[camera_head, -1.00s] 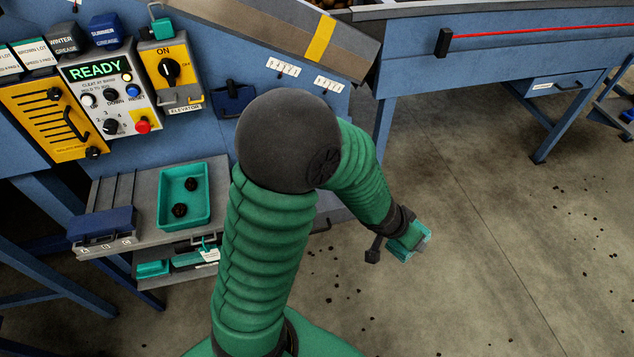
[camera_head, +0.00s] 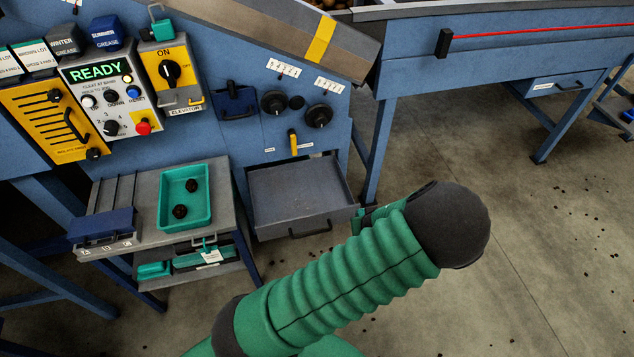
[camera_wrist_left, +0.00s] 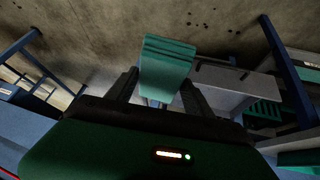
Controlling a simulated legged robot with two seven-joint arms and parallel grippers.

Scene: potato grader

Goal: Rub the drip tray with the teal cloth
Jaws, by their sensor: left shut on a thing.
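The drip tray (camera_head: 300,190) is a wide grey open tray below the blue machine panel, with a dark handle on its front. In the left wrist view a grey tray-like body (camera_wrist_left: 238,88) lies just right of the cloth. My left gripper (camera_wrist_left: 160,88) is shut on the folded teal cloth (camera_wrist_left: 166,62), which stands out ahead of the fingers. I cannot tell whether the cloth touches the tray. In the head view my green arm hides the left gripper; only a small green part shows by the tray's right front corner. My right gripper is not in view.
A grey cart (camera_head: 143,238) left of the tray carries a teal bin (camera_head: 186,216) with two dark lumps and a blue block (camera_head: 102,227). Above the tray are black knobs and a yellow lever (camera_head: 293,142). The floor to the right is mostly free, with scattered crumbs.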

